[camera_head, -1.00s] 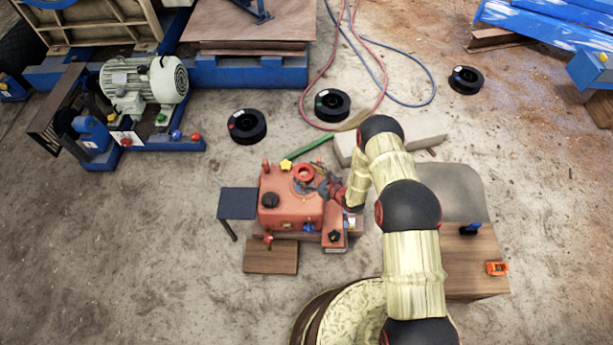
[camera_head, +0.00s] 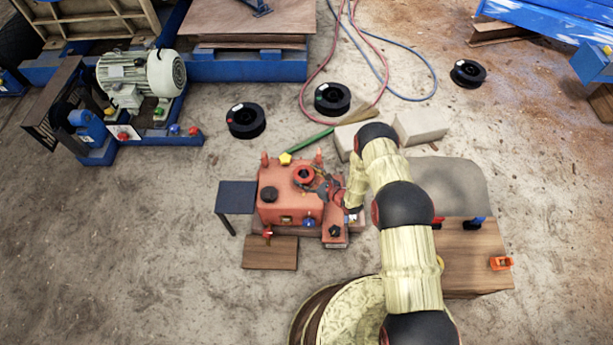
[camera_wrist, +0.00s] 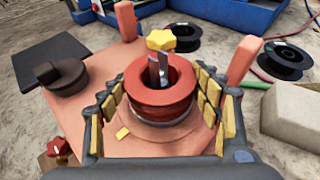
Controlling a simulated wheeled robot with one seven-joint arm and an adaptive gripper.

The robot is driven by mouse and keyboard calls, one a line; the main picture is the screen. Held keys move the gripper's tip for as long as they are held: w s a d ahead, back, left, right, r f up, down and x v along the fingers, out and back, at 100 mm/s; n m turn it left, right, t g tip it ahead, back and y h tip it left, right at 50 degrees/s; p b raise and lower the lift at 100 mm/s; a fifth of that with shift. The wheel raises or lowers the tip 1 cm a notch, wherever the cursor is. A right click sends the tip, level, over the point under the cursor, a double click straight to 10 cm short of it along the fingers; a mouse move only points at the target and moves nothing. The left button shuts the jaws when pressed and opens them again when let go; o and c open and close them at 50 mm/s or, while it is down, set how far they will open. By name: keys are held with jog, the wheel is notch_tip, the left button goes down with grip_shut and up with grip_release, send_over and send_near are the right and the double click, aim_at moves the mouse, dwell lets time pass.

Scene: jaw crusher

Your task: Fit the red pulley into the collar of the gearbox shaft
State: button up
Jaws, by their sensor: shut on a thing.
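The red pulley (camera_wrist: 160,97) is a grooved ring, held between the two yellow-padded fingers of my gripper (camera_wrist: 160,108) in the wrist view. It stands over the gearbox shaft (camera_wrist: 160,70), whose split metal end shows inside the pulley's bore. A grey ring, perhaps the collar (camera_wrist: 160,116), shows just under the pulley; I cannot tell how deep the pulley sits. In the head view the pulley (camera_head: 304,175) is on top of the red gearbox (camera_head: 288,208), with my gripper (camera_head: 320,184) reaching it from the right.
A yellow star-shaped knob (camera_wrist: 161,40) stands behind the pulley. Red posts (camera_wrist: 243,60) and a dark knob (camera_wrist: 62,76) rise from the gearbox top. Black spools (camera_head: 245,121) and pale blocks (camera_head: 420,126) lie on the floor behind. A wooden table (camera_head: 470,262) is at right.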

jog(key=shift+w, duration=0.1)
jog(key=o, duration=2)
jog(key=shift+f, duration=0.1)
jog(key=shift+o, duration=0.5)
